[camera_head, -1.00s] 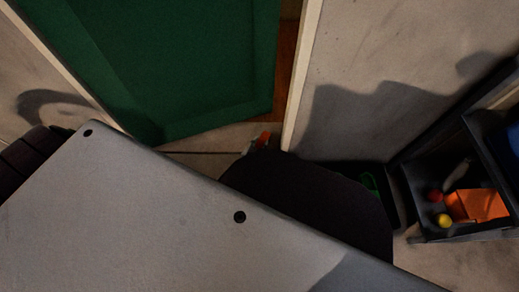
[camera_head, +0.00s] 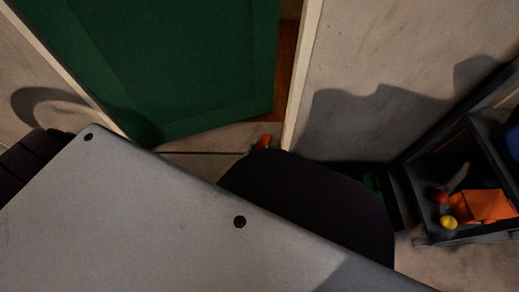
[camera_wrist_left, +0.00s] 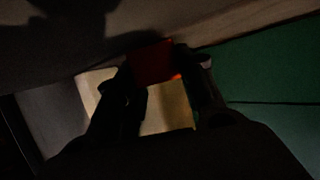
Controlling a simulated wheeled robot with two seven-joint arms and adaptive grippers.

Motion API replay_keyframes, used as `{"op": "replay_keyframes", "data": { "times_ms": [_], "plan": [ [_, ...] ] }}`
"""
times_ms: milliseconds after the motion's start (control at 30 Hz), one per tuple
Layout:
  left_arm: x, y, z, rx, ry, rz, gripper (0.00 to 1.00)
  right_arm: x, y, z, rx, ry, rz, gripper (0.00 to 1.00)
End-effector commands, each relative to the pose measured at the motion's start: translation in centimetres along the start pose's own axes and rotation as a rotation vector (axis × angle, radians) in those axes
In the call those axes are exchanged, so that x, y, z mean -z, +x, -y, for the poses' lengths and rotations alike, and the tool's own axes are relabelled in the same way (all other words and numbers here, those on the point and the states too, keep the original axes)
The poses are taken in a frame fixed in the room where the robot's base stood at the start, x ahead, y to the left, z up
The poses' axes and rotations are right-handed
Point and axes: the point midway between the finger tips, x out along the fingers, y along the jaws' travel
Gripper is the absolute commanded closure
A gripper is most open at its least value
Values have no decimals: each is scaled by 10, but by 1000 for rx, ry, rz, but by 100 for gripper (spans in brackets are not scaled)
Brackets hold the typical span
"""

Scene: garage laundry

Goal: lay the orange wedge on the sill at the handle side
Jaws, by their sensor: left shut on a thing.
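The orange wedge (camera_head: 264,142) shows as a small orange patch near the foot of the door frame, just beyond my dark arm link. In the left wrist view the wedge (camera_wrist_left: 152,62) is dark red-orange, between the two fingers of my left gripper (camera_wrist_left: 160,80), which is shut on it. In the head view my own arm hides most of this gripper. The green door (camera_head: 180,60) stands partly open, its free edge near the right-hand frame. A pale floor strip (camera_head: 215,140), possibly the sill, runs below it; I cannot tell whether the wedge touches it. My right gripper is not in view.
The door frame post (camera_head: 303,75) and a grey wall (camera_head: 400,60) stand right of the opening. At the far right a dark open bin (camera_head: 475,234) holds a yellow ball (camera_head: 448,222), a red ball (camera_head: 440,197) and an orange item (camera_head: 484,205). A green object (camera_head: 373,183) lies in shadow.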

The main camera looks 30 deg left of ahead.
Motion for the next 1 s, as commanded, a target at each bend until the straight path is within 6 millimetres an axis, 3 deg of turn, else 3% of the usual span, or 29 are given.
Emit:
{"op": "replay_keyframes", "data": {
  "times_ms": [167, 200, 333, 1000],
  "plan": [
    [-3, 1, 0, 0, 0, 0, 89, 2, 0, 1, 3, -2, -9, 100],
    [-3, 1, 0, 0, 0, 0, 58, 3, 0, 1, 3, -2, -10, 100],
    [-3, 1, 0, 0, 0, 0, 41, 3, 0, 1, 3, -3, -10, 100],
    [0, -8, 0, 0, 0, 1, 40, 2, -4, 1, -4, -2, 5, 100]
  ]
}}
